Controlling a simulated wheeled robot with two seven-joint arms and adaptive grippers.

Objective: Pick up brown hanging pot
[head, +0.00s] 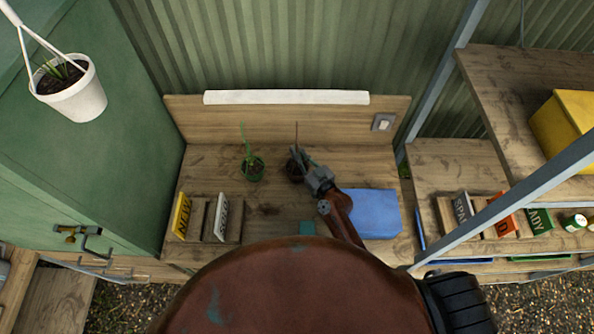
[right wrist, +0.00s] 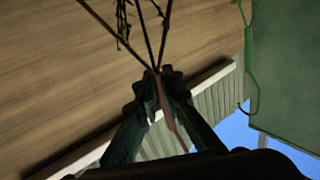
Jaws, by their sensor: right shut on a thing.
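The brown hanging pot (head: 293,173) is on or just above the wooden bench in the head view, right of the green pot. It is partly hidden by my right gripper (head: 303,158). A thin brown hanger (head: 296,135) rises above the pot. In the right wrist view the image is turned over, and several brown hanger strands (right wrist: 133,43) meet between the fingers of my right gripper (right wrist: 158,82). The gripper is shut on the hanger where they join. Thin plant stems show at the top there. I cannot tell if the pot touches the bench. My left gripper is out of view.
A green pot with a plant (head: 252,168) stands close left. A blue box (head: 372,213) lies right of my forearm. Small signs (head: 222,217) stand in a wooden holder at left. A white hanging pot (head: 75,95) hangs upper left. A metal shelf frame (head: 432,85) stands right.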

